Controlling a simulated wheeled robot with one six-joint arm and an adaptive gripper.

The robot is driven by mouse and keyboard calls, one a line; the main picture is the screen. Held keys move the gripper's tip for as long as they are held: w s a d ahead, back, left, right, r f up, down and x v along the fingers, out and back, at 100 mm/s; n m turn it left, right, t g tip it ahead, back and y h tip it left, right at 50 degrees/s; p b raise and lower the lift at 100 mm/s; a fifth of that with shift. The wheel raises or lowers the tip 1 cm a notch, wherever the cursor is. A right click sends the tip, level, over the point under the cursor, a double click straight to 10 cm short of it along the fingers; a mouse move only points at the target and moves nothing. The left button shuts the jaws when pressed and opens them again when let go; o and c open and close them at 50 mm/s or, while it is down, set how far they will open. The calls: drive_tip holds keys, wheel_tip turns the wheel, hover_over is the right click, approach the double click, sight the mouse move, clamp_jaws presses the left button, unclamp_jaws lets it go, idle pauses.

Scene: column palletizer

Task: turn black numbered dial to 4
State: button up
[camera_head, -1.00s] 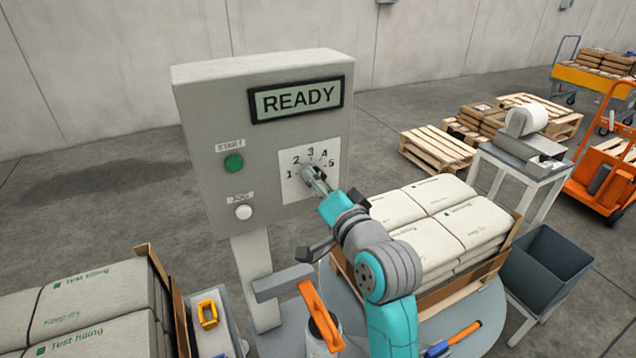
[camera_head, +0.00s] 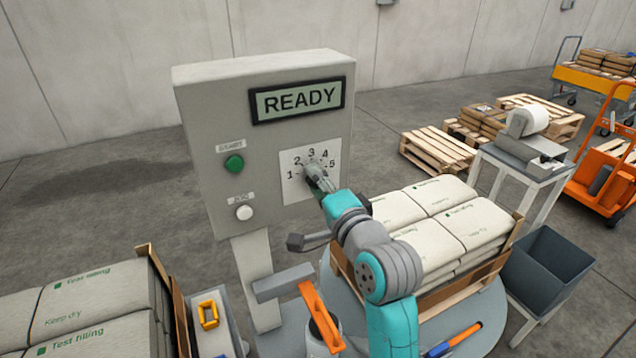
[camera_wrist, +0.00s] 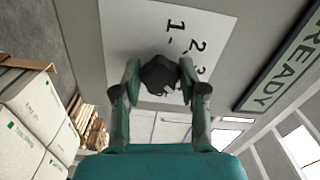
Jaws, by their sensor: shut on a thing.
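The black numbered dial (camera_wrist: 160,76) sits on a white plate (camera_head: 294,190) with marks 1 to 5, on the front of a grey control box (camera_head: 215,110). In the wrist view the dial is between the two fingers of my gripper (camera_wrist: 158,80), which are shut on it. In the head view my gripper (camera_head: 314,174) covers most of the dial, so I cannot tell which number it points at. The numbers 1, 2 and part of 3 show in the wrist view.
The box carries a READY display (camera_head: 298,99), a green button (camera_head: 234,163) and a white button (camera_head: 244,213). White sacks (camera_head: 440,215) are stacked right of my arm, and more sacks (camera_head: 85,310) stand at the lower left. An orange-handled item (camera_head: 320,318) is below the box.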

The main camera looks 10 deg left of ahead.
drive_tip(key=shift+f, duration=0.1)
drive_tip(key=o, duration=1.1)
drive_tip(key=shift+o, duration=0.2)
drive_tip(key=v, duration=1.2)
